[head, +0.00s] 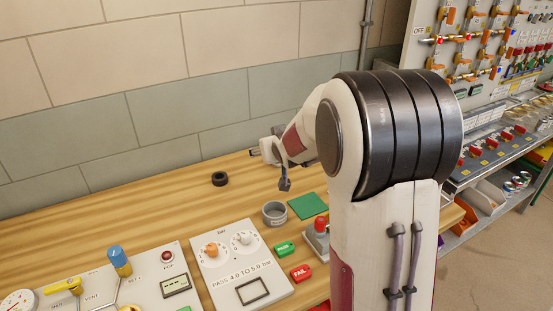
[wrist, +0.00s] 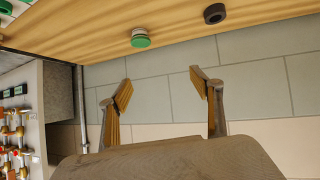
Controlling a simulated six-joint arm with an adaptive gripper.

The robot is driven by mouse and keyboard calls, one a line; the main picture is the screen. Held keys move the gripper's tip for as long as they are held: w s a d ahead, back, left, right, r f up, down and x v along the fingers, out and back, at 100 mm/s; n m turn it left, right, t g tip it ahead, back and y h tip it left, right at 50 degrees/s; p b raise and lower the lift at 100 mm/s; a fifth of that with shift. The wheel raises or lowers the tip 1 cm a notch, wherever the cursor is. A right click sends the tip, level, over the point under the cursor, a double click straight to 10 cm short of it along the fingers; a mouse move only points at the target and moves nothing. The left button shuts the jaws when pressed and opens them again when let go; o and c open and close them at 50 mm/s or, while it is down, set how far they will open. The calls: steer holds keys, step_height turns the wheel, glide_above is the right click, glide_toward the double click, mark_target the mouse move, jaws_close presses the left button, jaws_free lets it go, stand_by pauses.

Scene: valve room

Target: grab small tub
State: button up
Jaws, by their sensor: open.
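The small tub, a grey open-topped round cup (head: 274,213), stands upright on the wooden bench (head: 120,218) in the head view, beside a green square mat. I cannot make it out in the wrist view. My gripper (wrist: 160,79) is open in the wrist view, with its two tan-padded fingers apart and nothing between them. It faces the tiled wall and the bench edge. In the head view my arm's end is over the bench behind the tub, apart from it, and my large forearm hides much of the right side.
A black ring (head: 219,179) lies toward the back. A green-topped round item (wrist: 140,38) shows on the bench in the wrist view. The green mat (head: 307,206), a red-topped device (head: 320,228) and a gauge panel (head: 240,262) are near the tub. Bare bench lies left.

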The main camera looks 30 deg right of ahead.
steer(key=w+d+f, duration=0.3)
steer(key=f, duration=0.1)
steer(key=w+d+f+t, duration=0.1)
steer(key=w+d+f, duration=0.1)
steer(key=w+f, duration=0.1)
steer(key=w+d+f+t, duration=0.1)
steer(key=w+d+f, duration=0.1)
steer(key=f, duration=0.3)
steer(key=shift+w+d, duration=0.4)
steer(key=shift+d, duration=0.4)
steer(key=shift+w+d+f+t, duration=0.2)
steer(key=shift+d+f+t, duration=0.1)
steer(key=shift+f, duration=0.2)
steer(key=shift+x, duration=1.3)
steer(key=shift+x, duration=2.55)
steer(key=shift+a, duration=0.2)
